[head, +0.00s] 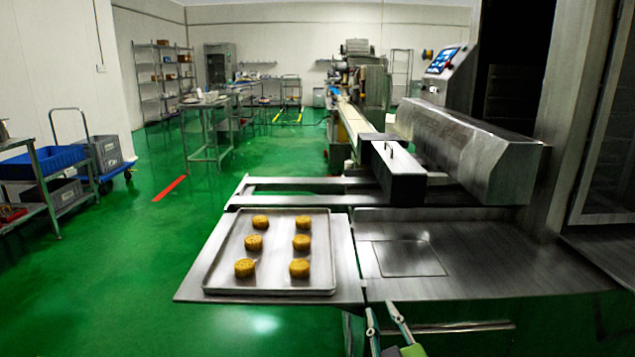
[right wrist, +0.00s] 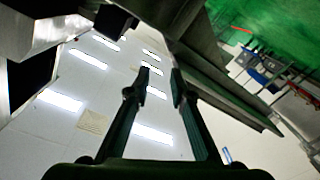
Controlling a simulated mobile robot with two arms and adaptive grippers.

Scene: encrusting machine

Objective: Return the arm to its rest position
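My right gripper (head: 382,308) shows at the bottom edge of the head view, in front of the steel table's front edge. Its two thin fingers point up and stand apart with nothing between them. In the right wrist view the same gripper (right wrist: 160,80) is open and empty, with ceiling lights behind its fingers. My left gripper is in neither view. A metal tray (head: 272,284) lies on the left part of the table, apart from the gripper. Several round golden pastries (head: 302,242) sit on it in two columns.
The steel table (head: 455,280) is bare right of the tray, with a square plate (head: 408,258) set in it. The machine's conveyor and steel housing (head: 470,150) stand behind. A blue-bin cart (head: 45,162) is far left. Open green floor (head: 150,270) lies left of the table.

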